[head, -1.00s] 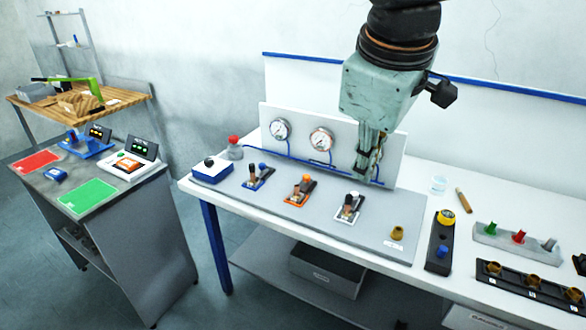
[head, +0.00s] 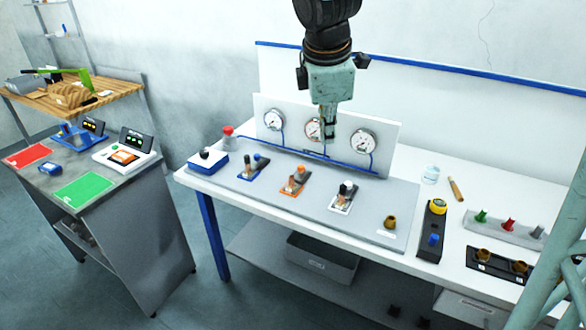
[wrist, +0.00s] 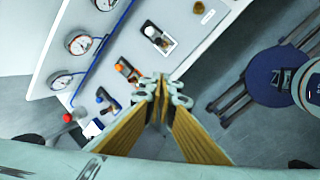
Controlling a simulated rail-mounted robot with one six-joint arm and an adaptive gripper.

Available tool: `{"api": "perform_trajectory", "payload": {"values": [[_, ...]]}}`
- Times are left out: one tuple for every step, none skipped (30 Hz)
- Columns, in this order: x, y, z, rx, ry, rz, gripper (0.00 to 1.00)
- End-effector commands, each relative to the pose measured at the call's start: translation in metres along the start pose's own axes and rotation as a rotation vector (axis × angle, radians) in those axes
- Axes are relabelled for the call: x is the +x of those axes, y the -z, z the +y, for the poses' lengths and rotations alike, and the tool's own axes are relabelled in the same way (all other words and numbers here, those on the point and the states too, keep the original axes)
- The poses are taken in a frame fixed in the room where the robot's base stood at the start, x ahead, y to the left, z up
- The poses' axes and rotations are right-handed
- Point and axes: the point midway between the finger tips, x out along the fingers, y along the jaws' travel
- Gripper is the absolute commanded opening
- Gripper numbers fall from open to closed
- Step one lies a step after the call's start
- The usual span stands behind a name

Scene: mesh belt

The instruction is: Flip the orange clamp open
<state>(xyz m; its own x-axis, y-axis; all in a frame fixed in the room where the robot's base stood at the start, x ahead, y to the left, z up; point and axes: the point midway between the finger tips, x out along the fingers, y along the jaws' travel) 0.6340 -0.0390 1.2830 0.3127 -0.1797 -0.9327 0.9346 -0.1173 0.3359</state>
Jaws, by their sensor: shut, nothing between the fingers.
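The orange clamp (head: 293,183) sits on the grey panel between a blue clamp (head: 254,168) and a white clamp (head: 344,197). It also shows in the wrist view (wrist: 128,72), just beyond the left side of my fingertips. Its handle rises from the orange base; I cannot tell its exact lever position. My gripper (head: 327,152) is shut and empty, pointing down in front of the gauge board, above and behind the orange clamp and apart from it. In the wrist view my gripper (wrist: 162,92) shows its two fingers meeting.
A gauge board (head: 380,128) with three dials and blue tubing stands behind the clamps. A red-knobbed part (head: 228,133) and a blue-white box (head: 207,161) are at the left. A brass fitting (head: 390,222) and a black button box (head: 433,232) are at the right.

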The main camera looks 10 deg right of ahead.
Motion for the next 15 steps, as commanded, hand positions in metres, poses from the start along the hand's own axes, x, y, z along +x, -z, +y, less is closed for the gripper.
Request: {"api": "perform_trajectory", "payload": {"values": [[0.007, 0.002, 0.007, -0.036, 0.002, -0.003, 0.0], [0.011, 0.004, 0.011, -0.059, 0.002, -0.004, 0.0], [0.017, 0.005, 0.016, -0.088, 0.003, -0.006, 0.0], [0.02, 0.007, 0.021, -0.111, 0.002, -0.007, 0.0], [0.024, 0.008, 0.025, -0.133, 0.001, -0.008, 0.0], [0.03, 0.01, 0.03, -0.163, 0.001, -0.01, 0.0], [0.034, 0.011, 0.034, -0.186, 0.001, -0.011, 0.0], [0.038, 0.013, 0.037, -0.208, 0.002, -0.012, 0.0], [0.044, 0.015, 0.042, -0.239, 0.003, -0.014, 0.0], [0.048, 0.016, 0.046, -0.26, 0.002, -0.014, 0.0], [0.052, 0.018, 0.05, -0.284, 0.002, -0.015, 0.0], [0.058, 0.02, 0.055, -0.315, 0.001, -0.017, 0.0], [0.062, 0.021, 0.058, -0.337, 0.001, -0.018, 0.0], [0.067, 0.023, 0.061, -0.36, 0.002, -0.018, 0.0], [0.073, 0.025, 0.066, -0.389, 0.003, -0.019, 0.0]]}}
